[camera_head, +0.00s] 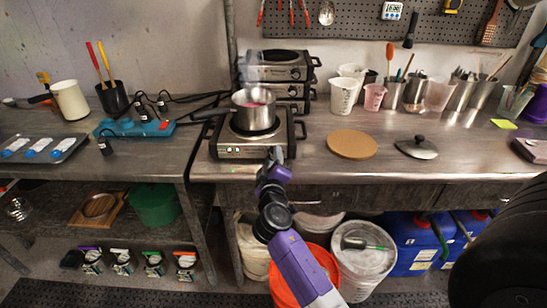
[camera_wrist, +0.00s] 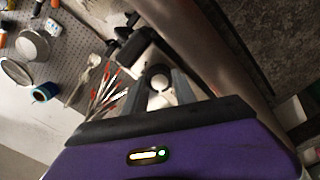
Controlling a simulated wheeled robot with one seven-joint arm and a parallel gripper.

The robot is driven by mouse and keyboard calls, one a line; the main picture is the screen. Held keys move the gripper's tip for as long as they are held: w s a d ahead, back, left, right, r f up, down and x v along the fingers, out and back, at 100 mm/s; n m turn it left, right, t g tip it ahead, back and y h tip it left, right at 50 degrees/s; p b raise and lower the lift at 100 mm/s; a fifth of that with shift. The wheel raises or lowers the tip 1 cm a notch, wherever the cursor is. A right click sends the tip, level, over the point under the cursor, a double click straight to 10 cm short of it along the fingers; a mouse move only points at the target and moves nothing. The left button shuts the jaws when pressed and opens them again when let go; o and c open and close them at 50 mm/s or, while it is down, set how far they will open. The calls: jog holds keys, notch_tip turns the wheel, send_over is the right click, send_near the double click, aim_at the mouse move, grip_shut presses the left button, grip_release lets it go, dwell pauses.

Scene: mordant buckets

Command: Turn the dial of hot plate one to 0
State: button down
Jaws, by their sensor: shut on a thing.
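A hot plate (camera_head: 228,152) stands at the front edge of the steel table, with a steel pot (camera_head: 243,108) on its burner. My gripper (camera_head: 277,155) is at the right end of its front panel and hides the dial in the head view. In the wrist view my gripper (camera_wrist: 162,88) is shut on the round dial (camera_wrist: 158,82), with a finger on each side of it. The dial's marks are too small to read, so I cannot tell its setting.
More hot plates (camera_head: 280,72) are stacked behind. A round cork mat (camera_head: 352,144) and a lid (camera_head: 417,148) lie to the right. An orange bucket (camera_head: 318,262) and a white bucket (camera_head: 365,265) stand below the table edge, near my arm.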

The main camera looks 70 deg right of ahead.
jog(key=n+p, duration=0.1)
jog(key=n, duration=0.3)
jog(key=shift+a+n, duration=0.1)
jog(key=shift+n, duration=0.2)
jog(key=n+p, duration=0.1)
jog(key=n, duration=0.3)
jog(key=shift+f+p, duration=0.15)
jog(key=shift+p, duration=0.2)
jog(key=shift+n, duration=0.3)
jog(key=c, duration=1)
grip_release()
